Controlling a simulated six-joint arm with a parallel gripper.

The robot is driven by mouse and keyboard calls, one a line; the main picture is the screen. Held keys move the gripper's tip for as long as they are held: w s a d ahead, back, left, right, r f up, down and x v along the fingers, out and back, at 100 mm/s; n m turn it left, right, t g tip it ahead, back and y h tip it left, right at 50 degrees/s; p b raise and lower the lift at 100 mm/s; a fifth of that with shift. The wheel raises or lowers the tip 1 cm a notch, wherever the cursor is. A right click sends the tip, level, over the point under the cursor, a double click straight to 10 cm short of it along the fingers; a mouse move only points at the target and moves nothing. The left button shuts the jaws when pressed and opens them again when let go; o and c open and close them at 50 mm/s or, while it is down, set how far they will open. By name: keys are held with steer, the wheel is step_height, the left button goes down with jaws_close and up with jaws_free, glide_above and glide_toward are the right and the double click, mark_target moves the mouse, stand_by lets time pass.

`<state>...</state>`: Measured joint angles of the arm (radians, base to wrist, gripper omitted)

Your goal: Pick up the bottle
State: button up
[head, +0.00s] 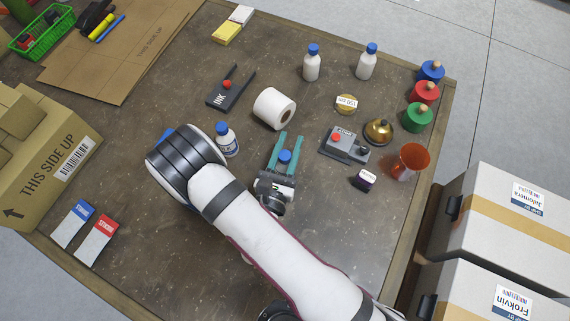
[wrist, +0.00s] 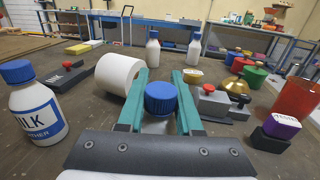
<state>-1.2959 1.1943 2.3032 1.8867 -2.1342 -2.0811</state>
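A bottle with a blue cap stands between the two teal fingers of my gripper (head: 291,137). Its blue cap (head: 284,157) shows from above in the head view, and the cap (wrist: 161,97) is close up and central in the wrist view. A little of its white body shows under the cap; the rest is hidden by the fingers and palm. The fingers of my gripper (wrist: 160,72) lie on either side of the bottle, with little or no gap. I cannot tell whether they press on it. Another blue-capped bottle (head: 226,139), labelled, stands to the left.
A paper roll (head: 274,108) and a black INK holder (head: 231,88) lie beyond on the left. A grey device (head: 344,146), a small purple-topped box (head: 365,179) and an orange cup (head: 410,161) stand right. Two white bottles (head: 312,63) (head: 366,61) stand at the back.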

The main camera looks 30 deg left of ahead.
jaws_close()
stand_by(1.0)
